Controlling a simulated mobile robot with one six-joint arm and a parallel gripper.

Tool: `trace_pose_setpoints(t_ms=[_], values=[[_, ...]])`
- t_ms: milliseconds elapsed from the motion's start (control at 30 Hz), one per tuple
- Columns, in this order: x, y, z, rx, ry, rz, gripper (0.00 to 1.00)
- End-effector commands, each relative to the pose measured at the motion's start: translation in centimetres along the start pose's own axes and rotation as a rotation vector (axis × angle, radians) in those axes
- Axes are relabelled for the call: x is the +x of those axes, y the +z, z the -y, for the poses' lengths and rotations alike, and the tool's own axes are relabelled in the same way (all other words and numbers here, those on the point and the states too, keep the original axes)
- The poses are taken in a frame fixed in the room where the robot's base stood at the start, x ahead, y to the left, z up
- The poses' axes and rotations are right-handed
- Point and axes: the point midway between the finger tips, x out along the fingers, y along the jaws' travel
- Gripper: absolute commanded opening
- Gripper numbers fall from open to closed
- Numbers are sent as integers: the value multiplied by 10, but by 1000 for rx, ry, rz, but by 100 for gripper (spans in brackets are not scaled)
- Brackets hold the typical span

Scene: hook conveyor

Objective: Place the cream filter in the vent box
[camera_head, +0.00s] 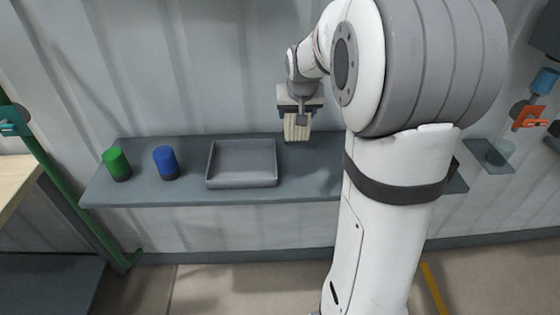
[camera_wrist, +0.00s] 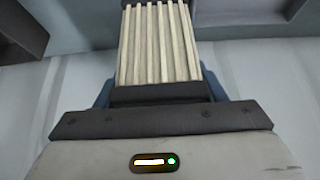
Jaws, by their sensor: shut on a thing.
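The cream filter (camera_head: 297,130) is a ribbed, cream block with a dark end, held by my gripper (camera_head: 300,108). It hangs upright, ribbed part downward, over the back of the grey shelf, right of the open grey tray. Whether its lower end touches the shelf I cannot tell. The wrist view shows the filter's pale ribs (camera_wrist: 158,45) between the blue-grey fingers of my gripper (camera_wrist: 160,92), which are shut on its dark end. I cannot surely pick out the vent box; the open grey tray (camera_head: 243,181) is empty.
A green cylinder (camera_head: 117,162) and a blue cylinder (camera_head: 166,161) stand on the grey shelf (camera_head: 135,192) left of the tray. A corrugated wall rises behind. My arm hides the shelf's right part.

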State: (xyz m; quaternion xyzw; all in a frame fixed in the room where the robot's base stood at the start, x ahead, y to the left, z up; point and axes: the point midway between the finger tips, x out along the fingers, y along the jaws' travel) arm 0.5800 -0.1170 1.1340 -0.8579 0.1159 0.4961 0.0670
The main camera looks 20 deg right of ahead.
Motion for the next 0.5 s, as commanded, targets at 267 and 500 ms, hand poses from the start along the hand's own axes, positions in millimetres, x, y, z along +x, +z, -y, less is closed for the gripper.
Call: trace_pose_setpoints(t_ms=[267, 500], values=[[41, 24, -3, 4, 3, 4, 33], [65, 38, -4, 6, 4, 6, 33]])
